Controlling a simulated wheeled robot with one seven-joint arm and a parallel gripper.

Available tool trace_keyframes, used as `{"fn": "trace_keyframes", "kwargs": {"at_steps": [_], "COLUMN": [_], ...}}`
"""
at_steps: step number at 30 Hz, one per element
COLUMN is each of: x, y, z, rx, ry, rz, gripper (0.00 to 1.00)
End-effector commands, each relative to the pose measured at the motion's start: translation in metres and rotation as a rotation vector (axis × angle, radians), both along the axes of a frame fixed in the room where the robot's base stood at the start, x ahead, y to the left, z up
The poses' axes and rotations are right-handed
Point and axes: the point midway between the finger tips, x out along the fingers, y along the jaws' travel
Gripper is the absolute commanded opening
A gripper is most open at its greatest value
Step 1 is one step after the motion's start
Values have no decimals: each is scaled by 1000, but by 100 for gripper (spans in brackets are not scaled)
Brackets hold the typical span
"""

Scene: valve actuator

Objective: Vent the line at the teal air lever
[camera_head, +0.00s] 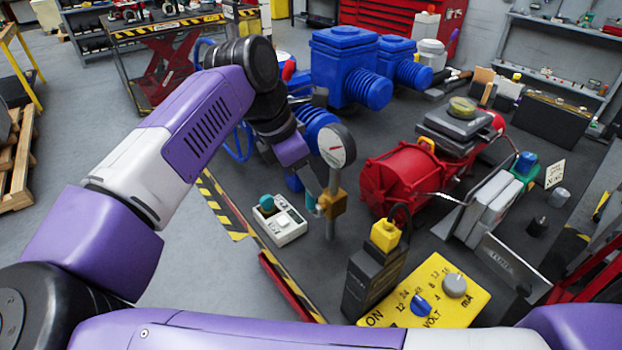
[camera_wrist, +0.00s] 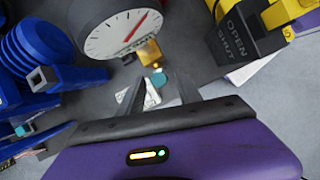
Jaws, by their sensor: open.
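The pressure gauge (camera_head: 337,146) stands on a post with a brass valve block (camera_head: 333,204) under it. A small teal part, likely the air lever (camera_head: 311,201), shows at the left side of the block, partly hidden by my gripper. In the wrist view the gauge (camera_wrist: 118,30) fills the upper middle, with the brass block (camera_wrist: 148,53) below it. A teal piece (camera_wrist: 158,79) shows there between my fingertips. My gripper (camera_head: 314,188) is open beside the block; its fingers (camera_wrist: 158,84) are apart. I cannot tell whether they touch the teal piece.
A white box (camera_head: 283,224) with a teal button (camera_head: 267,203) sits left of the post. Blue actuators (camera_head: 345,65) stand behind and a red actuator (camera_head: 405,178) to the right. A black-and-yellow switch unit (camera_head: 375,270) and yellow meter panel (camera_head: 432,290) are in front.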

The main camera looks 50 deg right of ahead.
Motion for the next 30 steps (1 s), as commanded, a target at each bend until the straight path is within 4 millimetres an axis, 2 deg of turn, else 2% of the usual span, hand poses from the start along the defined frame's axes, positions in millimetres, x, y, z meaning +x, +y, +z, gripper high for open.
{"fn": "trace_keyframes", "kwargs": {"at_steps": [6, 16, 22, 30], "x": [-4, -4, -4, -4], "y": [-8, -9, -9, -9], "z": [-19, -24, -23, -23], "rx": [-1, 0, 0, 0], "ry": [0, 0, 0, 0], "rz": [-1, -1, 0, 0], "gripper": [41, 41, 2, 0]}}
